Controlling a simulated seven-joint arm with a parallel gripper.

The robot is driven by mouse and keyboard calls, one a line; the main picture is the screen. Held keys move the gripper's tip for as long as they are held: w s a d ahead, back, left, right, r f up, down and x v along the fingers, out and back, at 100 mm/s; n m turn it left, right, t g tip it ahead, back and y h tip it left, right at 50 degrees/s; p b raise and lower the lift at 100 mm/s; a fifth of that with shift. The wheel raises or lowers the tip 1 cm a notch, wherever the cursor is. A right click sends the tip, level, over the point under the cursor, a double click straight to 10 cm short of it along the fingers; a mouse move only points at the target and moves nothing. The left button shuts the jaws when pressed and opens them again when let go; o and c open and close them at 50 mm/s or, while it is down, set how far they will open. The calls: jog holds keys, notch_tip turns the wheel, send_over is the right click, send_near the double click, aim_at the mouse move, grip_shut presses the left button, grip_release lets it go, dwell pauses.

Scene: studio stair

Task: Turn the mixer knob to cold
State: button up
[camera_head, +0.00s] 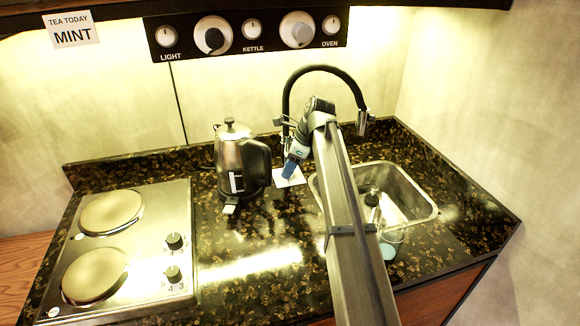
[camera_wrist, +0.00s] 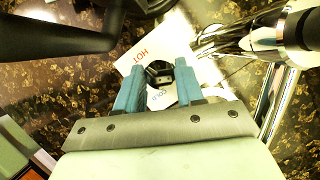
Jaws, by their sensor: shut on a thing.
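The mixer knob (camera_wrist: 160,72) is small and black in the wrist view, on a white card (camera_wrist: 172,40). Red "HOT" is printed on the card above and left of the knob. Blue lettering that looks like "COLD" lies below and right, partly covered by a finger. My gripper (camera_wrist: 158,80) has its two teal fingers on either side of the knob, shut on it. In the head view my gripper (camera_head: 289,168) is low over the white card (camera_head: 291,179), behind the kettle's right side; the knob is hidden there. The knob's pointer direction cannot be told clearly.
A steel kettle (camera_head: 232,160) with a black handle stands close left of my gripper. The black tap hose (camera_head: 318,68) arches above it. A hob (camera_head: 130,245) lies left.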

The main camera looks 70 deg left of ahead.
jog(key=shift+a+n+h, duration=0.1)
jog(key=shift+n+h, duration=0.3)
jog(key=shift+n, duration=0.8)
jog(key=o, duration=1)
jog(key=shift+o, duration=0.2)
jog(key=shift+m, duration=0.3)
